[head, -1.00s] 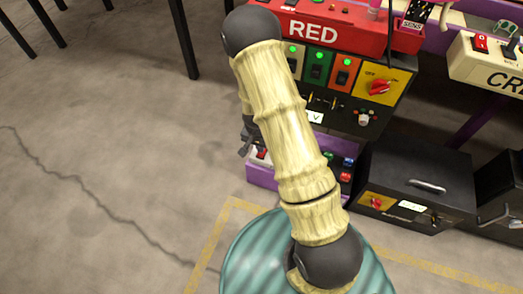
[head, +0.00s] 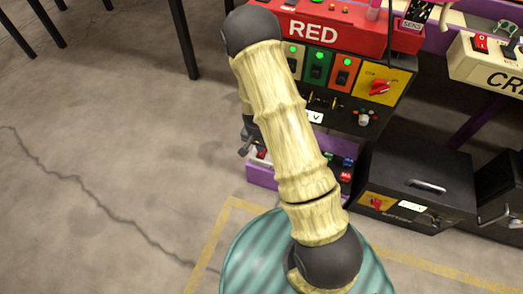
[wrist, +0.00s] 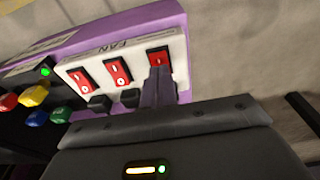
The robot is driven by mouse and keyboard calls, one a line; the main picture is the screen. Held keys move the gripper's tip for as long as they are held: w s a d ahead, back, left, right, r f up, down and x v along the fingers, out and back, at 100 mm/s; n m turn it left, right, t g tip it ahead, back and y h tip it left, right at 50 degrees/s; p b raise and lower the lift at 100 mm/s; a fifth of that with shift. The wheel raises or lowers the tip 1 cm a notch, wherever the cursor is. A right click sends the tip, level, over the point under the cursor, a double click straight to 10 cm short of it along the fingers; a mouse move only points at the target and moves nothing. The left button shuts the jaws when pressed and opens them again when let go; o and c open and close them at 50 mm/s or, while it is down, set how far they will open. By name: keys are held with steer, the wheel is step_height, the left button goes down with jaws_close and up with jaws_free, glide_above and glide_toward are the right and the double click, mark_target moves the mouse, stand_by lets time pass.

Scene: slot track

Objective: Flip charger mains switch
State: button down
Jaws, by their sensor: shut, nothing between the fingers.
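A white switch strip (wrist: 95,62) with three red rocker switches is set in a purple housing (wrist: 150,14) in the wrist view. The rockers are at left (wrist: 84,75), middle (wrist: 117,71) and right (wrist: 158,60). One label reads FAN; I cannot read which rocker is the charger mains. My gripper (wrist: 157,76) is shut and empty, its tips over the lower part of the right rocker; I cannot tell whether they touch. In the head view the purple housing (head: 262,176) is low behind my arm, which hides much of it; my gripper (head: 247,145) shows just left of my arm.
Two black plugs sit below the left (wrist: 100,102) and middle rockers. Coloured buttons (wrist: 41,93) and a green light lie left of the strip. A red-topped control unit (head: 345,28) stands above the housing, and a black box (head: 420,178) to the right. The floor at left is clear.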

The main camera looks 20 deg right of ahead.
steer(key=shift+f+b, duration=0.45)
steer(key=shift+f, duration=0.45)
stand_by(0.7)
steer(key=shift+r+p, duration=3.5)
steer(key=shift+p, duration=0.05)
steer(key=shift+r, duration=0.1)
steer(key=s+r+n+p, duration=0.2)
steer(key=s+r+p, duration=0.3)
steer(key=r, duration=0.8)
steer(key=s+r+n+t+y+p, duration=0.1)
steer(key=s+r+n+p, duration=0.3)
steer(key=r, duration=0.9)
steer(key=s+r+n+p, duration=0.1)
steer(key=s+r+p, duration=0.4)
steer(key=r, duration=0.8)
steer(key=w+p+v, duration=0.2)
steer(key=p+v, duration=1)
steer(key=w+r+p+v, duration=0.1)
steer(key=w+p+v, duration=0.2)
steer(key=p+v, duration=0.9)
steer(key=w+p+v, duration=0.2)
steer(key=p+v, duration=1)
steer(key=shift+r+p, duration=0.35)
steer(key=shift+p, duration=0.05)
steer(key=shift+w, duration=0.15)
